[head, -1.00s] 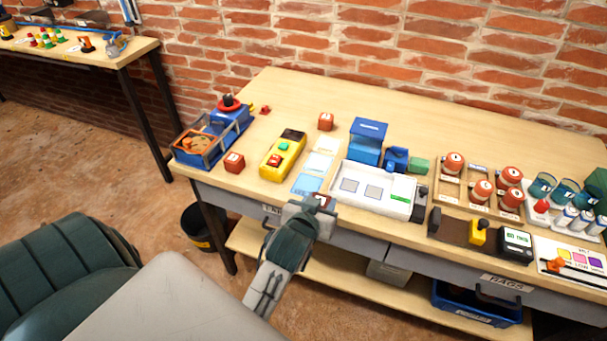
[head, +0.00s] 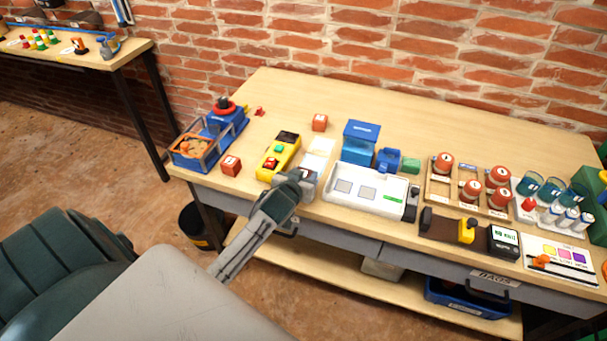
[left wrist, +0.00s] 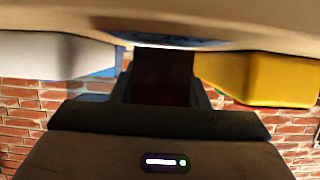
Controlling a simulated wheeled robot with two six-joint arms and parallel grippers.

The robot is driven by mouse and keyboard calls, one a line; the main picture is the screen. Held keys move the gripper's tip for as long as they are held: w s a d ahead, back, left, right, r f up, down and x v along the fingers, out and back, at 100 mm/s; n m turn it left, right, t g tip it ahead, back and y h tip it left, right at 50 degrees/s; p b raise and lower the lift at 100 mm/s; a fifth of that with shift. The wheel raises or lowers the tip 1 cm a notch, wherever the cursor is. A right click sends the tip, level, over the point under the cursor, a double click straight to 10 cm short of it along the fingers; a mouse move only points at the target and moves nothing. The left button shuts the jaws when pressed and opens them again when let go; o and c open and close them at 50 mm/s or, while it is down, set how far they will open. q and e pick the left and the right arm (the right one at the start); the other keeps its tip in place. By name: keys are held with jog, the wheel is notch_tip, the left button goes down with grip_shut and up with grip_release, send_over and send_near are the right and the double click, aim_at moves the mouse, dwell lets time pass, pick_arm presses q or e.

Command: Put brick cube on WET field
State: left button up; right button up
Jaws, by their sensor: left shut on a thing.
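My left gripper (head: 302,178) is shut on a brick cube, over the front of the column of pale fields. The held cube is mostly hidden in the head view; in the left wrist view it is a dark red block (left wrist: 163,76) between the fingers. A blue strip (left wrist: 180,42) shows just beyond the cube there; I cannot tell if they touch. The white field (head: 320,146) at the back of the column is visible; the gripper largely covers the blue ones, and no WET lettering is readable. My right gripper is not in view.
A yellow tester with buttons (head: 270,171) stands close left of the gripper, and a white tray device (head: 345,204) close right. A blue box device (head: 360,143) stands behind. The back of the bench (head: 270,90) is clear.

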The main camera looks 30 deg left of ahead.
pick_arm(q)
jog(key=shift+f, duration=0.15)
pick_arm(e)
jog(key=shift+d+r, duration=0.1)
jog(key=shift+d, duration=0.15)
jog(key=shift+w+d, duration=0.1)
pick_arm(q)
jog(key=o, duration=1.1)
jog(key=shift+f, duration=0.15)
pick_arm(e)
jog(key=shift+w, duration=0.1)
pick_arm(q)
jog(key=b+v, duration=0.1)
jog(key=v, duration=1.1)
jog(key=shift+d+b, duration=0.1)
jog(key=shift+b, duration=0.25)
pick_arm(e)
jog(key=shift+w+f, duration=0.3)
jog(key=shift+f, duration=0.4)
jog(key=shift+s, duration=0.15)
